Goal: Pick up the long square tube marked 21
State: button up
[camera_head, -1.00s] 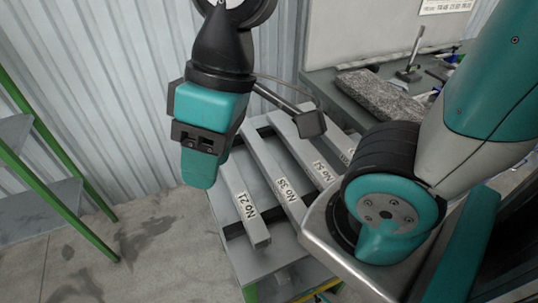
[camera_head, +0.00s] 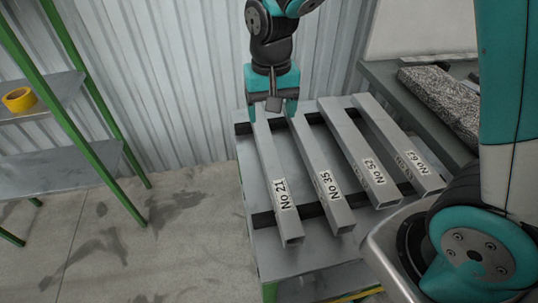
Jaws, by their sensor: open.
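The long square tube marked No 21 (camera_head: 271,168) is grey and lies lengthwise on the runout table (camera_head: 320,266), the leftmost of the tubes there. Its white label faces up near its open front end. My gripper (camera_head: 270,114) is open at the far end of the tubes, with its fingers pointing down. One finger appears left of or over the far part of tube 21, the other near tube 35 (camera_head: 318,170). I cannot tell the height of the fingertips or whether they touch anything. The tube's far end is partly hidden by my gripper.
A green-framed shelf (camera_head: 60,160) with a yellow tape roll (camera_head: 19,99) stands left. A bench with a granite block (camera_head: 440,100) is at right. A corrugated wall (camera_head: 180,80) stands behind.

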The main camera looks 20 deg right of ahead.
aim_at(268, 149)
notch_tip(268, 149, down, 8)
jog(key=shift+f+p, duration=0.1)
jog(key=shift+p, duration=0.3)
jog(key=shift+w+a+f+p, duration=0.15)
jog(key=shift+f+p, duration=0.1)
jog(key=shift+f, duration=0.6)
jog(key=shift+w+d+f+p, duration=0.1)
jog(key=shift+w+f+p, duration=0.1)
jog(key=shift+f, duration=0.7)
jog(key=shift+w+a+f+p, duration=0.1)
jog(key=shift+f+p, duration=0.15)
jog(key=shift+f, duration=0.6)
grip_shut()
